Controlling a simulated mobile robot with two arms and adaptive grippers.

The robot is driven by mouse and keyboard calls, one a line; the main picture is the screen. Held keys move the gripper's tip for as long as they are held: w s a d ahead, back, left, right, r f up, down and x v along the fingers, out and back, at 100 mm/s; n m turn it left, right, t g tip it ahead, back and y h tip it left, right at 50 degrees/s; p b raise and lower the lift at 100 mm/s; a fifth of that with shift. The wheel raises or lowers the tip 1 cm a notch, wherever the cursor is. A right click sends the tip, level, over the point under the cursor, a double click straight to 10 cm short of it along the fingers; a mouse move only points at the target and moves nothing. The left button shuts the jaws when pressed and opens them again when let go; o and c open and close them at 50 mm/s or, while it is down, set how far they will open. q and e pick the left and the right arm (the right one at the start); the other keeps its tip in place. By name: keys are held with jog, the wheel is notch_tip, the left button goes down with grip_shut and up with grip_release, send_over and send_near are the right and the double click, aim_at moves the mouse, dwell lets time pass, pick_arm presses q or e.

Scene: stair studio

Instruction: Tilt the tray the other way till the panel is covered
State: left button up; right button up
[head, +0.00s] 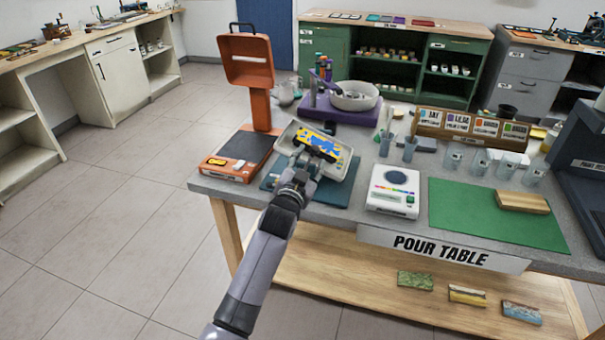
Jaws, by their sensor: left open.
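A pale tray (340,171) sits over a dark teal mat (331,194) near the left end of the pour table. It looks tilted, though which edge is higher is hard to tell. Inside it lies a panel (329,156) with blue and yellow patches on its face. My left gripper (315,147) is open over the tray and hides part of the panel. I cannot tell whether its fingers touch the tray or panel. My right gripper does not show.
Left of the tray stands an orange device (250,82) with a dark flat bed. A purple stand with a white bowl (354,96) is behind. Right are a white scale (394,191), a green mat (470,215) with a wooden block (522,202), and several clear cups (480,163).

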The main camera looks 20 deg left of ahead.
pick_arm(q)
jog(key=s, duration=0.6)
jog(key=shift+a+f, duration=0.1)
jog(key=s+f+g, duration=0.3)
jog(key=s+f, duration=0.2)
jog(key=f, duration=0.8)
jog(key=s+f+g, duration=0.2)
jog(key=s+f, duration=0.4)
jog(key=f, duration=0.7)
jog(key=s+f+g, duration=0.3)
jog(key=s+f, duration=0.2)
jog(key=f, duration=0.8)
jog(key=s+a+f+n+g, duration=0.1)
jog(key=s+f+g, duration=0.1)
jog(key=s+f, duration=0.7)
jog(key=s+a+f+g, duration=0.25)
jog(key=s+f, duration=0.35)
jog(key=s, duration=0.5)
jog(key=s+a+f+g, duration=0.1)
jog(key=s+f+g, duration=0.1)
jog(key=s, duration=0.9)
jog(key=s+a+f+n+g, duration=0.1)
jog(key=s+f, duration=0.3)
jog(key=s, duration=0.7)
jog(key=shift+a+f+g+y, duration=0.3)
jog(key=shift+f+g, duration=0.1)
jog(key=shift+g, duration=0.35)
